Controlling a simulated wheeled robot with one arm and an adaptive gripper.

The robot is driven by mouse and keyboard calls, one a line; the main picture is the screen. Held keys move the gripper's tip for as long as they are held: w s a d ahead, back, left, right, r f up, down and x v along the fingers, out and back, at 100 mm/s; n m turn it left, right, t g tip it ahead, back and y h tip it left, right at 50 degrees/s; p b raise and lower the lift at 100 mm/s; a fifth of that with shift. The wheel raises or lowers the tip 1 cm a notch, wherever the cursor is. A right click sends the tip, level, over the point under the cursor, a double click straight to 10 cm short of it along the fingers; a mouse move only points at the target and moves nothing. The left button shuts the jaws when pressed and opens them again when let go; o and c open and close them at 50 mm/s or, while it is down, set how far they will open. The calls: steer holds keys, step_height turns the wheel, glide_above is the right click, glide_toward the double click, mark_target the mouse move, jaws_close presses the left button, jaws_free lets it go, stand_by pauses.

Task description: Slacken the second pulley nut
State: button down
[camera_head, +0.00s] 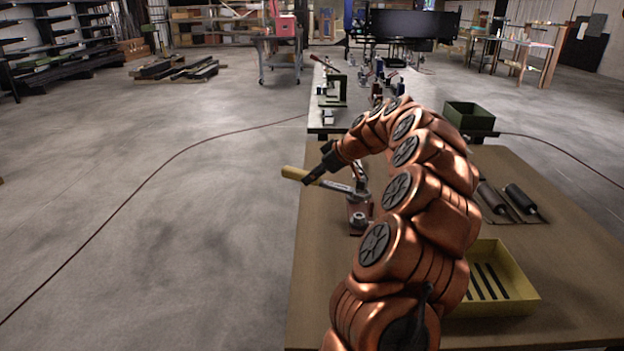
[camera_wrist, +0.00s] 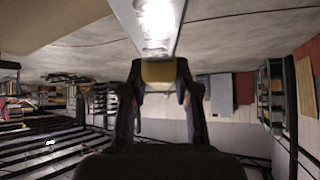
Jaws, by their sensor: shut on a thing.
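My gripper (camera_head: 322,170) is shut on the yellow handle (camera_head: 294,173) of a spanner, over the left edge of the bench. The spanner's metal shank (camera_head: 338,186) points right, its far end at the upper of two metal pulley nuts (camera_head: 357,196). I cannot tell whether it is seated on that nut. The lower nut (camera_head: 358,218) stands nearer me on a reddish bracket and is apart from the spanner. In the wrist view my gripper's fingers (camera_wrist: 158,82) close around the yellow handle (camera_wrist: 157,72), with the bright shank (camera_wrist: 152,22) beyond. The nuts do not show there.
The brown bench (camera_head: 320,290) has a yellow tray (camera_head: 527,298) with dark bars at the right front. Two dark rollers (camera_head: 520,197) lie on the right. A green bin (camera_head: 470,116) stands at the back. The bench's left front and the floor left of it are clear.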

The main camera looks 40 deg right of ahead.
steer(key=shift+f+b, duration=1.65)
steer(key=shift+f, duration=0.65)
steer(key=shift+f+b, duration=1.5)
steer(key=shift+b, duration=0.1)
steer(key=c, duration=1.4)
jaws_free()
steer(key=shift+c, duration=0.2)
jaws_close()
steer(key=shift+a, duration=0.15)
steer(key=shift+s+a+f+n+b, duration=0.15)
steer(key=shift+a+n+b, duration=0.15)
steer(key=shift+b, duration=0.25)
steer(key=shift+s+a+n+g+y+b, duration=0.35)
steer(key=shift+a+n+y+b, duration=0.3)
steer(key=shift+b, duration=0.2)
steer(key=shift+r, duration=0.2)
